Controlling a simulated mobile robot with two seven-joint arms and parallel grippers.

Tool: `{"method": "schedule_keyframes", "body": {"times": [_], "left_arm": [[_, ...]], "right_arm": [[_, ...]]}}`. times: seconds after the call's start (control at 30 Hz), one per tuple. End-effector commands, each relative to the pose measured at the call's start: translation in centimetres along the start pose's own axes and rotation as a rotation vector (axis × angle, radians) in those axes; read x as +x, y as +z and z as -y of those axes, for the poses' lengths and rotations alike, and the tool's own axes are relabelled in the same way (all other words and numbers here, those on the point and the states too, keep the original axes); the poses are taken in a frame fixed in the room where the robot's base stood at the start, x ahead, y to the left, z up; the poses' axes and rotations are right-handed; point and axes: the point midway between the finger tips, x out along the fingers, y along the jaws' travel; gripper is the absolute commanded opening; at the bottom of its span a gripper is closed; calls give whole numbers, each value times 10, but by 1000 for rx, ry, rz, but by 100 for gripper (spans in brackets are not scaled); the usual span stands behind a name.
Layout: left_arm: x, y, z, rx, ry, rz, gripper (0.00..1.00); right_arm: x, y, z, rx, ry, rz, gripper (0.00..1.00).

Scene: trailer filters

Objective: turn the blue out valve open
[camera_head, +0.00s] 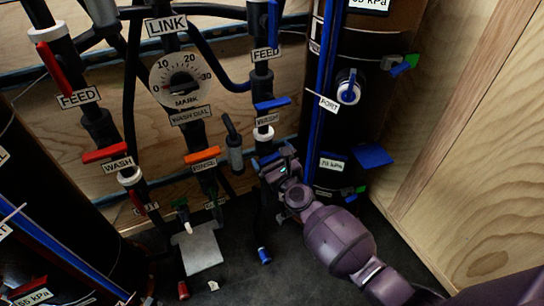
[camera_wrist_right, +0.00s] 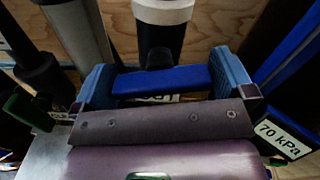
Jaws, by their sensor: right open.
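The blue out valve handle (camera_wrist_right: 162,82) shows in the right wrist view as a flat blue bar lying crosswise below a white collar and black pipe. A partly covered label reading OUT (camera_wrist_right: 160,98) is just behind it. My right gripper (camera_wrist_right: 165,80) is open, with one blue finger beyond each end of the bar; I cannot tell whether either finger touches it. In the head view my right gripper (camera_head: 278,160) is at the lower end of the right feed pipe and hides most of the out valve. My left gripper is not in view.
The blue wash handle (camera_head: 272,104) and blue feed handle (camera_head: 272,22) are above on the same pipe. A dark filter column with a 70 kPa label (camera_head: 331,163) stands close on the right. The orange rinse handle (camera_head: 202,155) and a grey plate (camera_head: 200,249) are to the left.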

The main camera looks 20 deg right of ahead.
Motion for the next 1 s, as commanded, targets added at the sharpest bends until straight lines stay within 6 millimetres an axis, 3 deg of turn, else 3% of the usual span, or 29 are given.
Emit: {"method": "schedule_keyframes", "body": {"times": [0.27,0.5,1.0], "left_arm": [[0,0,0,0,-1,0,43],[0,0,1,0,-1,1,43],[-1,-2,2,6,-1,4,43]], "right_arm": [[2,0,0,0,0,0,100],[1,0,0,0,0,0,70],[1,1,0,-161,-1,1,70]]}}
